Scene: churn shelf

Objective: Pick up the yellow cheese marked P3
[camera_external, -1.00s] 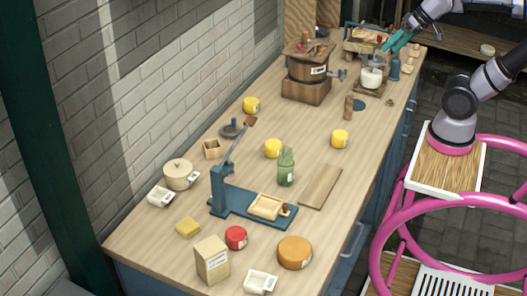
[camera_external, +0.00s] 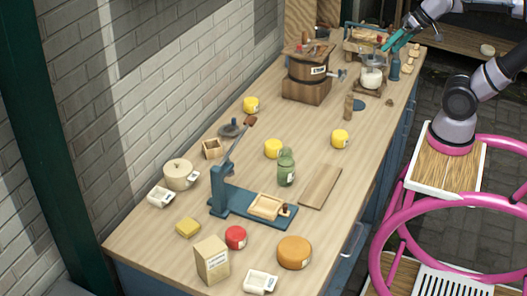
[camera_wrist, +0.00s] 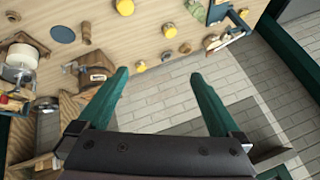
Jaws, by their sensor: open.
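Three yellow cheeses stand apart on the wooden counter. One is at the back left (camera_external: 251,104), one near the middle (camera_external: 273,148) and one to the right (camera_external: 340,139). Each has a pale label too small to read, so I cannot tell which is P3. In the wrist view three yellow cheeses also show, at the top (camera_wrist: 125,7), middle (camera_wrist: 169,30) and lower left (camera_wrist: 140,66). My gripper (camera_wrist: 158,76) is open and empty, its teal fingers apart. In the external view my gripper (camera_external: 385,46) is at the far right end of the counter, well away from the cheeses.
A wooden churn (camera_external: 306,75) and a glass jar mixer (camera_external: 371,76) stand at the back. A green jar (camera_external: 286,170) is close to the middle cheese. A blue lever press (camera_external: 228,200), red cheese (camera_external: 235,238) and orange cheese (camera_external: 294,252) are nearer. A flat board (camera_external: 320,187) lies at right.

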